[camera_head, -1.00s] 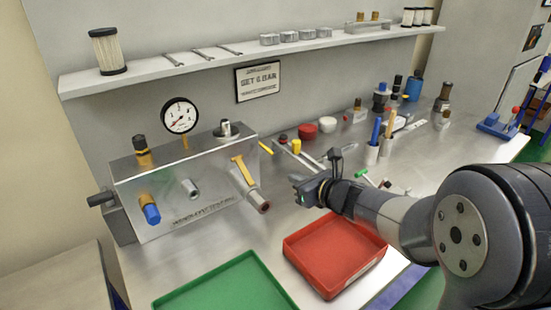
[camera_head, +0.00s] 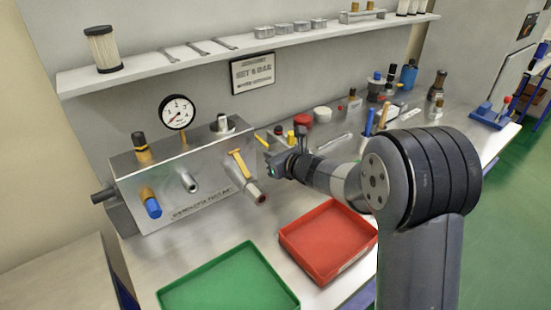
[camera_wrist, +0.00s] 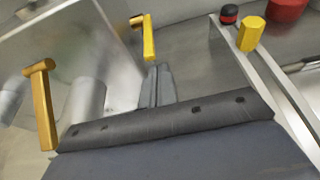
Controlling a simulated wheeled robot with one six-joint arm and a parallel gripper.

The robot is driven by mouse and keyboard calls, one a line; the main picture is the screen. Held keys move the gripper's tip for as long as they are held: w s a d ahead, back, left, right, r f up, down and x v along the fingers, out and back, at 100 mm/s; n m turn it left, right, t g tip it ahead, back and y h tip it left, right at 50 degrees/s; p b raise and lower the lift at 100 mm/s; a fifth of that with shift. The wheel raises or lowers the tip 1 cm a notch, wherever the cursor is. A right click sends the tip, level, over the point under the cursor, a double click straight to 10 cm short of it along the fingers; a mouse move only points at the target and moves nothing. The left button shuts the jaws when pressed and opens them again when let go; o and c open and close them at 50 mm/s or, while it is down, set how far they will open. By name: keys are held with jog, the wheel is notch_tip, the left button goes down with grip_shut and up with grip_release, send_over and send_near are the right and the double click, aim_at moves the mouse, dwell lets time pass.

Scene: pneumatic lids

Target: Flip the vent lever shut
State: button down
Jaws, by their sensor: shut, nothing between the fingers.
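A metal block (camera_head: 192,158) with a pressure gauge (camera_head: 177,112) stands on the bench. A yellow lever (camera_head: 241,164) sits on its front valve pipe, and a second yellow lever (camera_head: 262,140) shows at its right side. No label shows which is the vent lever. In the wrist view the front lever (camera_wrist: 42,105) is at the left, and the side lever (camera_wrist: 149,38) is just beyond my fingertips. My gripper (camera_head: 271,171) is shut and empty, right of the block; its narrow fingers (camera_wrist: 156,84) point toward the side lever. Contact with it cannot be told.
A red tray (camera_head: 330,240) and a green tray (camera_head: 228,285) lie in front on the bench. A yellow-topped post (camera_wrist: 250,33) and metal rails are right of my fingers. A shelf (camera_head: 240,47) runs above. Bench between block and trays is clear.

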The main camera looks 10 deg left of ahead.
jog(key=shift+r, duration=0.6)
jog(key=shift+a+r+p, duration=0.1)
jog(key=shift+r+p, duration=0.1)
jog(key=shift+p, duration=0.4)
